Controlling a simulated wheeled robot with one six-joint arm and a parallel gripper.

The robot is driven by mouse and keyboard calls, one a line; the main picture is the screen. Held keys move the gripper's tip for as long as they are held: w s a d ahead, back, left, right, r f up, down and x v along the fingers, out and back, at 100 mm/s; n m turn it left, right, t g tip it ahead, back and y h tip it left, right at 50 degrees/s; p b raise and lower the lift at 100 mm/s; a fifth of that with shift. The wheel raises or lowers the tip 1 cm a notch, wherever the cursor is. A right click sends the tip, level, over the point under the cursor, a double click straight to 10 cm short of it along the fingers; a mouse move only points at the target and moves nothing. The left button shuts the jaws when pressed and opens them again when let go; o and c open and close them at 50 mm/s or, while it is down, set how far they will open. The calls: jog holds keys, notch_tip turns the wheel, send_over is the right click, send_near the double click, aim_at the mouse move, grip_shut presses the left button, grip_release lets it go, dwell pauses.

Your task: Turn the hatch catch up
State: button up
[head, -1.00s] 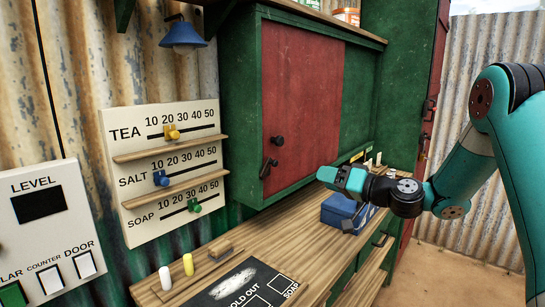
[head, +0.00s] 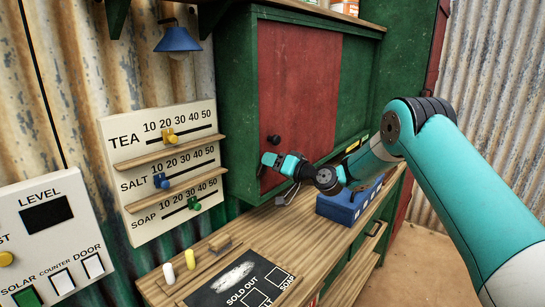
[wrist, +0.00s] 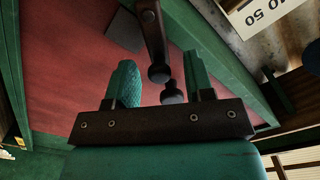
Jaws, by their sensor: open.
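The hatch is a red panel (head: 300,90) in the green cabinet, with a round black knob (head: 274,140) near its lower left. My gripper (head: 270,159) is at the hatch's lower left corner, just below the knob, and largely hides the catch in the head view. In the wrist view the dark catch (wrist: 153,35) is a lever with a rounded end, lying between my two open green fingertips (wrist: 158,64). Another black rounded knob (wrist: 172,94) shows just below that end. I cannot tell whether a finger touches the catch.
A wooden counter (head: 235,260) runs below, with a blue box (head: 345,205) under my arm. The slider board (head: 160,165) with TEA, SALT and SOAP rows is left of the cabinet. A switch panel (head: 50,235) is further left.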

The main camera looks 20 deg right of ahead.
jog(key=shift+w+a, duration=0.2)
jog(key=shift+w, duration=0.1)
grip_shut()
